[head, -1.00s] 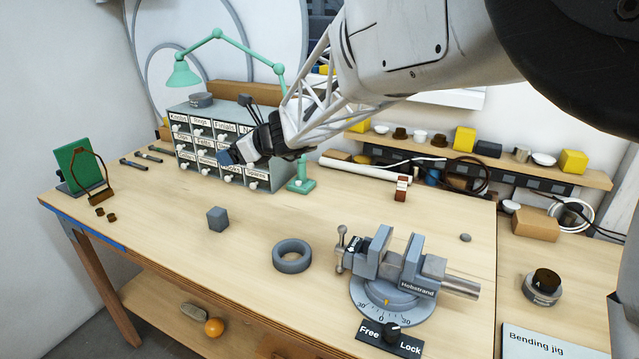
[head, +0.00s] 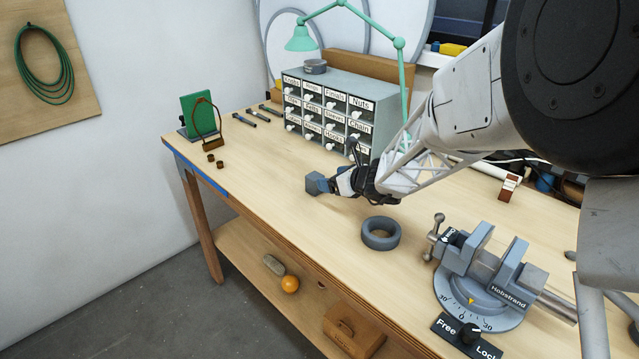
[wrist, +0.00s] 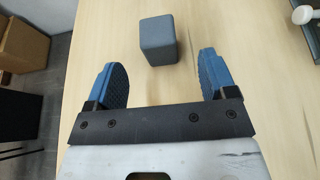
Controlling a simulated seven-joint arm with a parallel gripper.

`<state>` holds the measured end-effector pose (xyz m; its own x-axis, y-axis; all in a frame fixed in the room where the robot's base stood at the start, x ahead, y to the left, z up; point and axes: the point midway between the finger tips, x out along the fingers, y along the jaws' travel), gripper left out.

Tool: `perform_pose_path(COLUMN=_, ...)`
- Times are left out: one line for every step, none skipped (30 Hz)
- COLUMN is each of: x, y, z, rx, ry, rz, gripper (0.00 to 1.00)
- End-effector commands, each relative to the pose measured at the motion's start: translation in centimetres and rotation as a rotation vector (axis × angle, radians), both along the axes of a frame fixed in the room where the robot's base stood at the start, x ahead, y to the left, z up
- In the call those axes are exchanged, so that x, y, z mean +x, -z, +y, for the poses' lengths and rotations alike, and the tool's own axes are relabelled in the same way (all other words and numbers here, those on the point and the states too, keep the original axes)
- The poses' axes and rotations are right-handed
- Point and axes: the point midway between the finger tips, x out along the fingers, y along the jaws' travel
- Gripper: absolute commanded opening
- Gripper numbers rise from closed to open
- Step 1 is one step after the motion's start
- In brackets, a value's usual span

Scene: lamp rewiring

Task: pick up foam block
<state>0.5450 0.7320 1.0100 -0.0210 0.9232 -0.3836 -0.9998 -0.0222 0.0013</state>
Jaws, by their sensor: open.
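The foam block is a small grey-blue cube (head: 314,184) on the bench top, left of the ring. In the wrist view the foam block (wrist: 158,40) shows just ahead of and roughly between the two blue fingertips, nearer the right one. My gripper (head: 327,183) is low over the bench, close beside the block on its right side. In the wrist view my gripper (wrist: 161,68) is open and empty, with a gap to the block on both sides. In the head view the fingers are partly hidden by my wrist.
A grey ring (head: 381,233) and a vise (head: 480,275) stand to the right. A drawer cabinet (head: 330,112) with a green lamp (head: 300,39) stands behind. A green panel (head: 200,115) is at the left end. The bench's front edge is near the block.

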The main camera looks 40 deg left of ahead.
Motion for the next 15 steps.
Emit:
perform_pose_path(x=0.01, y=0.34, z=0.01, rx=0.001, ry=0.000, rz=-0.001, gripper=0.78)
perform_pose_path(x=0.01, y=0.47, z=0.01, rx=0.001, ry=0.000, rz=-0.001, gripper=0.78)
perform_pose_path(x=0.01, y=0.56, z=0.00, rx=0.001, ry=0.000, rz=-0.001, gripper=0.78)
perform_pose_path(x=0.01, y=0.59, z=0.01, rx=0.001, ry=0.001, rz=-0.001, gripper=0.78)
perform_pose_path(x=0.01, y=0.58, z=0.01, rx=0.001, ry=0.000, rz=-0.002, gripper=0.78)
perform_pose_path(x=0.01, y=0.58, z=0.01, rx=0.001, ry=-0.001, rz=-0.002, gripper=0.78)
perform_pose_path(x=0.01, y=0.57, z=0.00, rx=0.001, ry=-0.001, rz=-0.002, gripper=0.78)
perform_pose_path(x=0.01, y=0.57, z=0.00, rx=0.001, ry=0.000, rz=-0.001, gripper=0.78)
perform_pose_path(x=0.01, y=0.56, z=0.00, rx=0.001, ry=0.000, rz=-0.001, gripper=0.78)
perform_pose_path(x=0.01, y=0.57, z=0.00, rx=0.001, ry=0.000, rz=-0.001, gripper=0.78)
perform_pose_path(x=0.01, y=0.58, z=0.01, rx=0.001, ry=0.000, rz=-0.001, gripper=0.78)
perform_pose_path(x=0.00, y=0.60, z=0.06, rx=0.001, ry=0.000, rz=-0.001, gripper=0.78)
perform_pose_path(x=0.00, y=0.62, z=0.12, rx=0.001, ry=0.000, rz=-0.001, gripper=0.78)
perform_pose_path(x=-0.02, y=0.66, z=0.21, rx=0.001, ry=0.000, rz=-0.001, gripper=0.78)
perform_pose_path(x=-0.03, y=0.73, z=0.38, rx=0.001, ry=0.000, rz=-0.001, gripper=0.78)
